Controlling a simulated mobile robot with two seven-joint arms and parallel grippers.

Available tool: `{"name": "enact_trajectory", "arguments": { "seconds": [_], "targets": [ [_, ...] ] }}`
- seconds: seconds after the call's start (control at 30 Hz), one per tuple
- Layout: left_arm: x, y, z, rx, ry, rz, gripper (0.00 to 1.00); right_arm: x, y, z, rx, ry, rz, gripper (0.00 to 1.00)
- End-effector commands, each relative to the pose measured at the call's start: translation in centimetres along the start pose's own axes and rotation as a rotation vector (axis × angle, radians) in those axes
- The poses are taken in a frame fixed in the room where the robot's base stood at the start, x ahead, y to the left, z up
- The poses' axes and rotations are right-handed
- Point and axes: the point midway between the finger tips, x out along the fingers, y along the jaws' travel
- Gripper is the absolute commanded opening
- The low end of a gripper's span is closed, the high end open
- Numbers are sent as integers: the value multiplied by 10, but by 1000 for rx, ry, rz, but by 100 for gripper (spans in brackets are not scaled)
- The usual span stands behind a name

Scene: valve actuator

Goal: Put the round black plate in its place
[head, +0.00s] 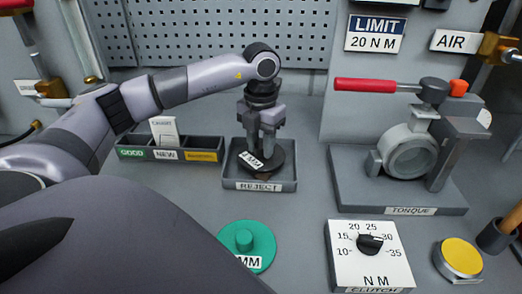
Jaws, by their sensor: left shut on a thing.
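The round black plate (287,161) with a white label is at the grey REJECT tray (290,186), in the middle of the head view. My left gripper (262,138) points down over the tray and is shut on the plate from above. The plate is inside the tray's outline in the picture, slightly tilted in look; I cannot tell whether it touches the tray floor. The gripper hides part of the plate's top. My right gripper is not in view.
A green round plate (262,238) lies in front. The torque stand (380,190) with a red handle (375,86), the clutch dial box (345,265) and a yellow button (461,254) are to the right.

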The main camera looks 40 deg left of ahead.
Motion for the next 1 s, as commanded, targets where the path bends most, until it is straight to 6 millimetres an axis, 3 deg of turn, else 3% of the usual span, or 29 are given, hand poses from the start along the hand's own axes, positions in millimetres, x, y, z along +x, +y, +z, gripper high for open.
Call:
{"name": "enact_trajectory", "arguments": {
  "seconds": [0.2, 0.57, 0.6, 0.67, 1.0],
  "targets": [
    [24, 0, 0, 0, -2, 0, 0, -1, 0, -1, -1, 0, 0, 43],
    [28, 0, 1, 0, -3, -1, 0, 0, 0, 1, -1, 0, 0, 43],
    [30, 0, 0, 0, 0, 0, 36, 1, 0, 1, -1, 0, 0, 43],
    [29, 0, 0, 0, 0, 0, 56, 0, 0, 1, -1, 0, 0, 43],
    [27, 0, 0, 1, 0, 0, 58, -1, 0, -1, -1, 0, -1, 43]
  ]
}}
